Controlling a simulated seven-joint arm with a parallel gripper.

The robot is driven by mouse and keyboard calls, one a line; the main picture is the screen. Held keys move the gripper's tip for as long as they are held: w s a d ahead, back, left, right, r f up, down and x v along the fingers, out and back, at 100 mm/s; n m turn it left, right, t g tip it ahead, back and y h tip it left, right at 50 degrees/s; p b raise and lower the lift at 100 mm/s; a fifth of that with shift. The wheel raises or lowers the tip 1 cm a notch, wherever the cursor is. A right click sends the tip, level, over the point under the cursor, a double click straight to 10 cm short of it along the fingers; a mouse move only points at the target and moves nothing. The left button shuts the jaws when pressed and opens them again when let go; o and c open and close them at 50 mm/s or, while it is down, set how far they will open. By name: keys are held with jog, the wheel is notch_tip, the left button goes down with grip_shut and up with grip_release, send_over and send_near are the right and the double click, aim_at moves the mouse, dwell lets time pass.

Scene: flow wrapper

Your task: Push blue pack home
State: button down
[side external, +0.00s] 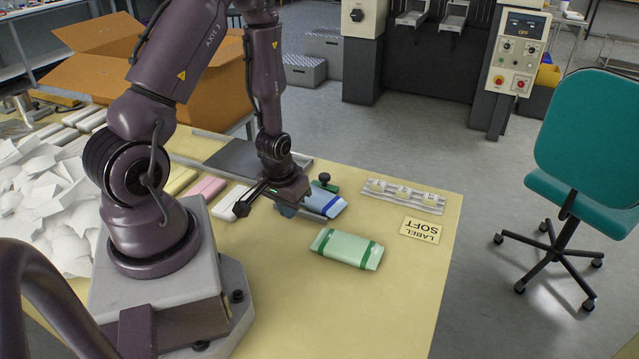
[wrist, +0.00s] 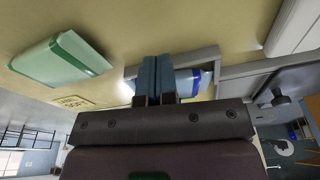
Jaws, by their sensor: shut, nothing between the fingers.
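The blue pack (side external: 328,204) lies on the yellow table, light blue with a dark blue band and a pale end. My gripper (side external: 287,211) is low at its left end, fingers closed together and empty. In the wrist view the blue fingers of my gripper (wrist: 156,62) are side by side in front of the blue pack (wrist: 188,84), hiding part of it. A grey frame (wrist: 215,56) borders the pack in that view. I cannot tell whether the fingers touch the pack.
A green pack (side external: 346,248) lies nearer on the table. A "LABEL SOFT" card (side external: 420,230) and a metal rack of small tags (side external: 403,195) are to the right. A dark green knob (side external: 324,179) stands behind the blue pack. Pink (side external: 208,187) and white packs lie left. The front table area is clear.

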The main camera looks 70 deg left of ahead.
aim_at(320, 192)
jog(key=w+a, duration=0.2)
jog(key=w, duration=0.1)
jog(key=w+a, duration=0.2)
jog(key=w, duration=0.1)
jog(key=w+a, duration=0.3)
jog(key=shift+w, duration=0.3)
jog(key=shift+s+d+f, duration=0.15)
jog(key=shift+f, duration=0.7)
